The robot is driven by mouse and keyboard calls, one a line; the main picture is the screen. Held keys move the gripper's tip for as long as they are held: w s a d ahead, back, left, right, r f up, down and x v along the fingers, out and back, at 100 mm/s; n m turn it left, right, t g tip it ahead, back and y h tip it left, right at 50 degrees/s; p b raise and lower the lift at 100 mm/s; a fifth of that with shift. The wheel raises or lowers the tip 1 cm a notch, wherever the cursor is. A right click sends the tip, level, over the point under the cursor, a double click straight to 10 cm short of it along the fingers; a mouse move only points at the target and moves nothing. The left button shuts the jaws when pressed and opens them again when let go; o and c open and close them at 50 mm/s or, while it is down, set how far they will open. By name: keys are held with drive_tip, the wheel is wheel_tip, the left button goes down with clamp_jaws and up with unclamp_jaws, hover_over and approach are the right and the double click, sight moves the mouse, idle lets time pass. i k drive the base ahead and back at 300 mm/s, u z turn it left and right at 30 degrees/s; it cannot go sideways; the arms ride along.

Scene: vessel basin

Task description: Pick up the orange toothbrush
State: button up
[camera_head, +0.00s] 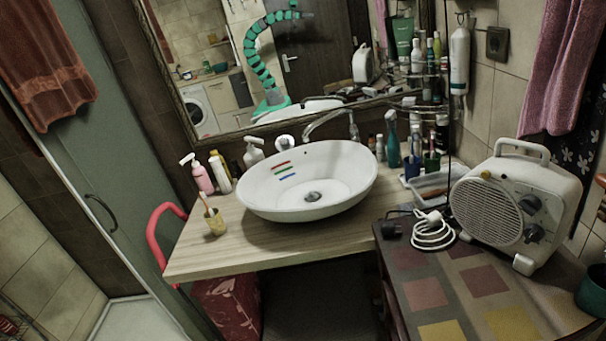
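A slim toothbrush (205,201) with an orange-looking handle stands in a yellow cup (216,224) on the left part of the wooden counter. Only its upper part shows; the rest is hidden in the cup. It is small here, so its exact colour is hard to tell. Three short strips, red, green and blue, lie on the inner wall of the white basin (262,190); I cannot tell what they are. My gripper does not show directly. A teal segmented arm, which looks like mine, appears in the mirror, too small to read its end.
A pink pump bottle (202,176) stands behind the cup. The wooden counter (195,262) is bare in front of it. A white heater (510,208) and coiled cable (433,232) sit on the right cabinet. A red curved rail (158,230) is at the counter's left edge.

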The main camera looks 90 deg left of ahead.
sight(202, 195)
drive_tip(key=u, duration=2.95)
drive_tip(key=k, duration=0.85)
drive_tip(key=i, duration=0.85)
drive_tip(key=z, duration=0.1)
